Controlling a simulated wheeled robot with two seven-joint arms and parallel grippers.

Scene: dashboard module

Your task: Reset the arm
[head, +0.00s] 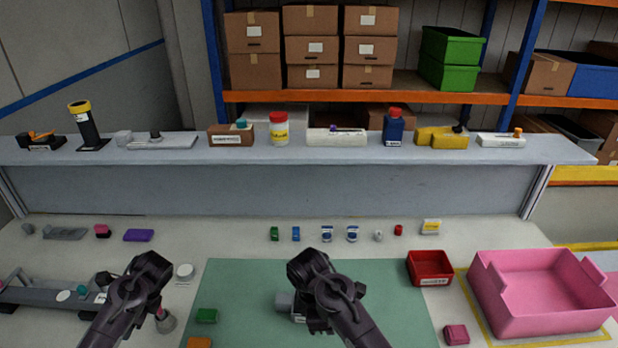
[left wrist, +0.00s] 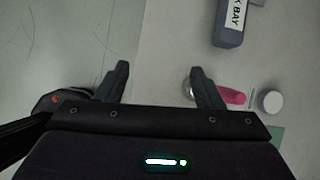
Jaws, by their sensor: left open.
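My left arm (head: 135,295) comes in from the lower left of the head view, beside the dark grey module (head: 45,293). In the left wrist view my left gripper (left wrist: 163,84) is open, with nothing between its fingers. A pink-topped round part (head: 166,322) stands just right of the arm. My right gripper (head: 318,320) is low over the green mat (head: 240,285), mostly hidden by its own arm. A grey block (head: 284,301) shows beside it. I cannot tell whether the right gripper is open or holds anything.
A red bin (head: 430,268) and a pink tote (head: 545,295) stand at the right. Small parts line the table below a raised shelf (head: 300,152) with several labelled items. A white disc (head: 184,270) lies left of the mat. The mat's upper middle is clear.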

